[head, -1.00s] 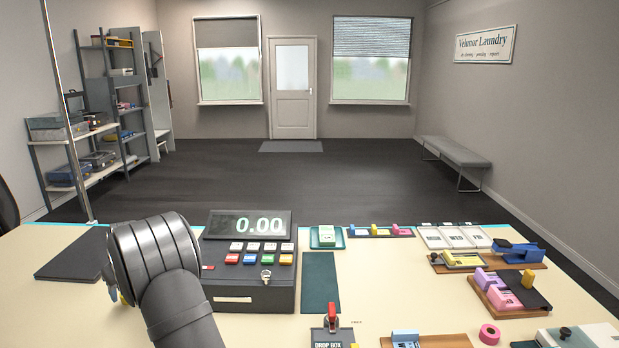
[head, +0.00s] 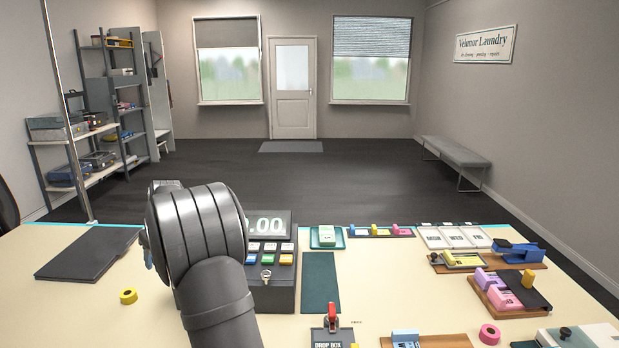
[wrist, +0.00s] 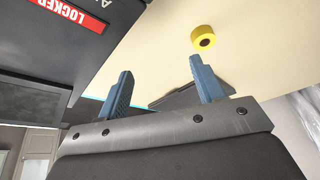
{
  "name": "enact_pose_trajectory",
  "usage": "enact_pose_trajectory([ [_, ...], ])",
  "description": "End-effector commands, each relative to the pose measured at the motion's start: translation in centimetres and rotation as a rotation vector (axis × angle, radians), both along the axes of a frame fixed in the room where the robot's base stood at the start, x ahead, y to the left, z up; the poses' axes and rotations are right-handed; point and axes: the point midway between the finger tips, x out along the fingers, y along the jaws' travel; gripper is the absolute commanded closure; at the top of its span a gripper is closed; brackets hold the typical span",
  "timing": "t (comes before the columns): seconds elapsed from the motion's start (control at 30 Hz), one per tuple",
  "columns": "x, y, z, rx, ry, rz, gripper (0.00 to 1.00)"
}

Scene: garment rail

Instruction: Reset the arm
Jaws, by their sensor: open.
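My gripper (wrist: 158,85) shows in the wrist view with its two blue fingers spread apart and nothing between them. In the head view my wrist and forearm stand at the left of the counter, in front of the cash register (head: 270,275), and cover its left part; the fingers are mostly hidden there. A yellow tape roll (head: 128,296) lies on the counter left of my arm. It also shows in the wrist view (wrist: 203,38), beyond the right finger and apart from it.
A dark flat mat or folder (head: 90,252) lies at the counter's left. A drop box with a red lever (head: 332,318) is at the front middle. Stamps, trays and a pink tape roll (head: 489,334) fill the right side. The counter around the yellow roll is clear.

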Motion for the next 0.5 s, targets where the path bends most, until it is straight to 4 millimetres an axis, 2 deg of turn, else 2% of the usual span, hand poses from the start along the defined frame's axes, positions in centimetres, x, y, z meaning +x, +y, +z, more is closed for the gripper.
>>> enact_pose_trajectory([
  [0.03,0.0,0.2,1.3,0.002,-0.004,0.001,0.38],
  [0.23,0.0,0.2,5.2,0.002,-0.002,0.001,0.38],
  [0.5,2.4,-5.1,5.1,0.001,-0.001,-0.078,0.38],
])
